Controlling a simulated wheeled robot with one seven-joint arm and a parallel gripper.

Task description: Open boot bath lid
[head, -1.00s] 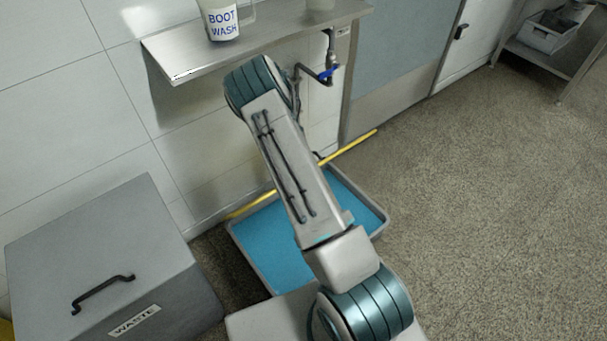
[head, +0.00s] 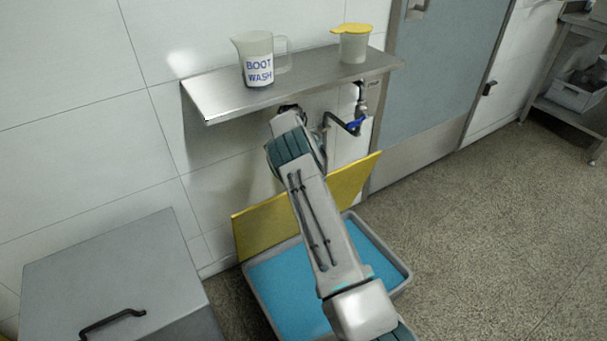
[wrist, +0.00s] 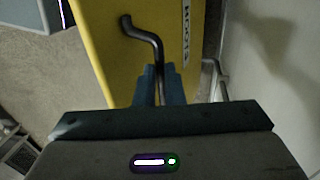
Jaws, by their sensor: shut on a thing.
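The yellow boot bath lid (head: 267,219) stands raised along the back edge of the grey-rimmed bath tray, its face toward the head camera. Blue liquid fills the open tray (head: 386,252). My arm crosses in front of the lid and hides its middle; my gripper is not visible in the head view. In the wrist view the yellow lid (wrist: 102,52) fills the upper middle, with a black bent handle (wrist: 143,33) and a partly seen label. My gripper (wrist: 161,73) is shut on the handle, its teal fingers on either side of it.
A steel shelf (head: 215,98) on the wall above holds a boot wash jug (head: 257,70) and a yellow-topped cup (head: 353,46). A blue-handled tap (head: 355,125) sits below it. A grey waste bin (head: 110,270) stands left. Floor at right is clear.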

